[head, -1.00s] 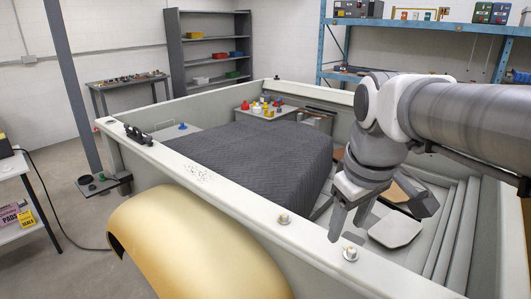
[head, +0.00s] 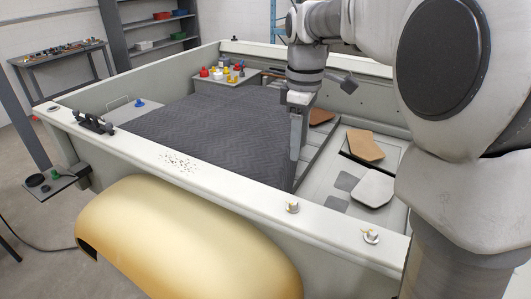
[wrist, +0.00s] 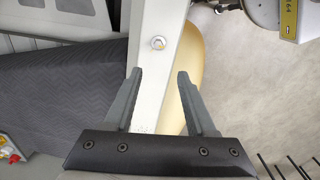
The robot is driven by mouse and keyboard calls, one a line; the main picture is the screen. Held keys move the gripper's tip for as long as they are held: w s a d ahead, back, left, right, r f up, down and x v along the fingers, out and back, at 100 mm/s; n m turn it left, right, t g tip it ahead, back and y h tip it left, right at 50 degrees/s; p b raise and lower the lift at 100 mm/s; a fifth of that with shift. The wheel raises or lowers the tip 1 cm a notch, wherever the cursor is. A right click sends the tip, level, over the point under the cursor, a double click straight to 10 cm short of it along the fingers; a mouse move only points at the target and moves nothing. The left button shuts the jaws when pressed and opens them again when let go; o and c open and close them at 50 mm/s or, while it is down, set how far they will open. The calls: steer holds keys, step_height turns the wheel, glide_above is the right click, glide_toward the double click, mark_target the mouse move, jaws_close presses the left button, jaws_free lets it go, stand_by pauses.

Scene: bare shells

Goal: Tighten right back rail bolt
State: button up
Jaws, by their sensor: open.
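Two bolts stand on the pale top of the near rail (head: 225,182): one bolt (head: 292,207) toward the middle and one bolt (head: 370,236) farther right. Each has a light washer and a small yellowish top. I cannot tell from the pictures which one the task names. My gripper (head: 296,150) points down in the head view, above and behind the nearer-middle bolt. In the wrist view my gripper (wrist: 160,74) is open and empty, its two fingers apart. A bolt (wrist: 158,42) on the rail shows just beyond the fingertips, not between them.
A gold rounded fender (head: 180,240) bulges below the near rail. A dark quilted blanket (head: 220,125) covers much of the bed inside. Brown and pale plates (head: 374,188) lie on the bed floor at right. Small coloured pieces (head: 222,72) sit on a box at the back.

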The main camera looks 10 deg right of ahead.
mark_target(292, 202)
steer(key=f, duration=1.1)
steer(key=f+p, duration=0.1)
steer(key=f, duration=0.5)
steer(key=shift+w+a+f, duration=0.1)
steer(key=shift+w+f, duration=0.15)
steer(key=shift+w, duration=0.15)
jaws_close()
